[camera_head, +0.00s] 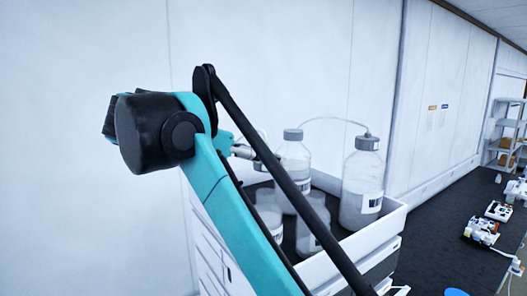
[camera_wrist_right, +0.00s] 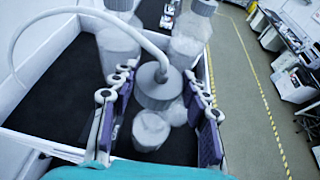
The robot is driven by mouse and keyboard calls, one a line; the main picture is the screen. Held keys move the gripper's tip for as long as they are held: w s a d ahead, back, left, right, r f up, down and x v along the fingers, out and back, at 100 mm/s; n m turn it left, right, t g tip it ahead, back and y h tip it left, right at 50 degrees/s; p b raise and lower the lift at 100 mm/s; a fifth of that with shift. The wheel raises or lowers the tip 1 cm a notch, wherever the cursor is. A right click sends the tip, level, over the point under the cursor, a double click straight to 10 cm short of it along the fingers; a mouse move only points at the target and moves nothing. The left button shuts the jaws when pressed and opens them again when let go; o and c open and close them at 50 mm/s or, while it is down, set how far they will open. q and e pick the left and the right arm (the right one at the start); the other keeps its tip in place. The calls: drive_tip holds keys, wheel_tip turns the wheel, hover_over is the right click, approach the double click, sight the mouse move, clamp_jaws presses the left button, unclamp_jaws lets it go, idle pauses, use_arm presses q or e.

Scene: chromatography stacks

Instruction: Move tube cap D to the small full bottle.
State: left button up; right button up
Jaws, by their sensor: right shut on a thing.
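In the right wrist view, a grey tube cap (camera_wrist_right: 160,90) sits between the purple pads of my right gripper (camera_wrist_right: 158,100), which is shut on it. A white tube curves from its top to the left. No letter shows on the cap. A small bottle with whitish contents (camera_wrist_right: 150,132) stands in the tray just below the cap in the picture. Whether they touch is unclear. In the head view, my teal and black right arm crosses in front, hiding most of the gripper. Small bottles (camera_head: 312,236) show partly behind it. My left gripper is not in view.
In the head view, two large capped bottles stand in a white-rimmed tray (camera_head: 350,250), one at the back (camera_head: 293,165) and one at the right (camera_head: 362,190). A tube runs to the right one's cap. A dark bench (camera_head: 430,250) holds small equipment.

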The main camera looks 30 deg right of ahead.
sight(262, 193)
drive_tip(key=shift+s+a+f, duration=0.65)
drive_tip(key=shift+s+f, duration=0.15)
drive_tip(key=shift+s, duration=0.2)
drive_tip(key=shift+w+d+f+b, duration=0.15)
drive_tip(key=shift+w+f+b, duration=0.1)
drive_tip(key=shift+f, duration=0.15)
drive_tip(key=shift+w+d+f+b, duration=0.15)
drive_tip(key=shift+f+b, duration=0.05)
drive_tip(key=shift+f, duration=0.15)
drive_tip(key=shift+w+d+f, duration=0.2)
drive_tip(key=shift+w+f, duration=0.1)
drive_tip(key=shift+f, duration=0.1)
drive_tip(key=shift+s+a+r, duration=0.15)
drive_tip(key=shift+s+a, duration=0.15)
drive_tip(key=shift+s, duration=0.15)
drive_tip(key=shift+w+d, duration=0.2)
drive_tip(key=shift+w, duration=0.25)
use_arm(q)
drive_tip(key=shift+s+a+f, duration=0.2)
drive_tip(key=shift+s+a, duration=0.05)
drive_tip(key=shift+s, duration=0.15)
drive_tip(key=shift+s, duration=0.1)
use_arm(e)
drive_tip(key=shift+s+a, duration=0.1)
drive_tip(key=shift+s, duration=0.05)
use_arm(q)
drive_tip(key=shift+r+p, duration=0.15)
drive_tip(key=shift+p, duration=0.2)
use_arm(e)
drive_tip(key=shift+s, duration=0.1)
